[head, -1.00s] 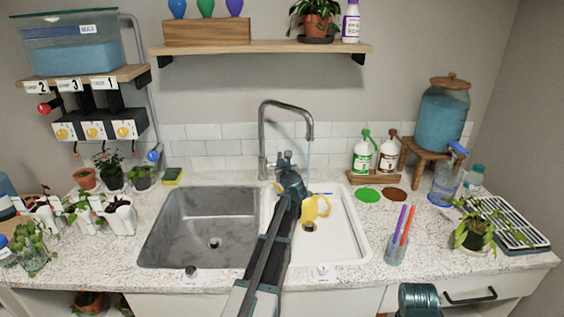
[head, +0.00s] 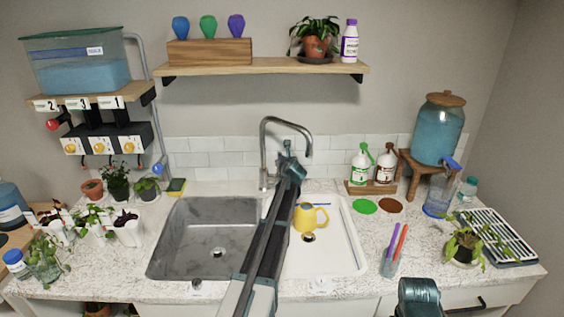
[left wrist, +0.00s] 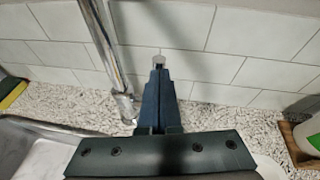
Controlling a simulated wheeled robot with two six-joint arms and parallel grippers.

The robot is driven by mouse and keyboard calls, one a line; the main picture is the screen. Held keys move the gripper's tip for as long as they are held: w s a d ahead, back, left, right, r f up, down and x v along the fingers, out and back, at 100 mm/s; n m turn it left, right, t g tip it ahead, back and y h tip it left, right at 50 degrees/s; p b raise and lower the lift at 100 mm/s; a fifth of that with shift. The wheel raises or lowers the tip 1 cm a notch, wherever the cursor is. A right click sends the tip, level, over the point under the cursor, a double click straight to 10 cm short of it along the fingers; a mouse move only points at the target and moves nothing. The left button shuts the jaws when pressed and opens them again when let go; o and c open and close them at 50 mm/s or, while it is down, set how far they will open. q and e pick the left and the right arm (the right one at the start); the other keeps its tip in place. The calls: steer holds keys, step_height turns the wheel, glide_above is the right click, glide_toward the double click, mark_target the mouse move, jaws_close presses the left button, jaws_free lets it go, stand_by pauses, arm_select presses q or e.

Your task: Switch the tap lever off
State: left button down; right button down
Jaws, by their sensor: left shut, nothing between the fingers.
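The chrome tap (head: 265,155) stands behind the sink, its spout curving over the right basin. No water stream shows below the spout now. My left gripper (head: 287,149) is shut and empty, just right of the tap column. In the left wrist view, its closed fingers (left wrist: 159,68) point at the wall, right of the tap column (left wrist: 103,45). A small metal piece, perhaps the lever (left wrist: 159,59), shows at the fingertips; I cannot tell if they touch. In the head view my gripper hides the lever. My right gripper (head: 418,296) is partly in view at the bottom edge.
A yellow watering can (head: 307,217) sits in the white right basin (head: 340,250); the grey left basin (head: 190,245) is empty. Spray bottles (head: 361,165) stand right of the tap, and a cup of pens (head: 390,260) stands near the front right.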

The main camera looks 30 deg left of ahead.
arm_select(q)
steer(key=shift+w+a+r, duration=0.25)
steer(key=shift+w, duration=0.1)
stand_by(0.3)
steer(key=w+r+p+v, duration=0.1)
steer(key=r+p+v, duration=0.1)
steer(key=p+v, duration=0.5)
steer(key=v, duration=0.6)
steer(key=shift+r, duration=0.35)
steer(key=shift+s, duration=0.1)
steer(key=s+d+f+n+g+h, duration=0.2)
steer(key=s+d+f+n+g, duration=0.15)
steer(key=s+d+n, duration=0.4)
steer(key=s+d+f+n+g+h, duration=0.2)
steer(key=s+d+f+n, duration=0.3)
steer(key=s+d, duration=0.55)
steer(key=s+d+f+n+g+h, duration=0.2)
steer(key=s+d+f+n, duration=0.35)
steer(key=d, duration=0.55)
steer(key=s+d+n+g+h, duration=0.1)
steer(key=s+d+n, duration=0.1)
steer(key=s+d, duration=0.2)
steer(key=s+d+n+g+h, duration=0.1)
steer(key=s+d+n+g, duration=0.1)
steer(key=s, duration=0.6)
steer(key=shift+s+d+f+n, duration=0.4)
steer(key=shift+d+n, duration=0.2)
steer(key=shift+d, duration=0.4)
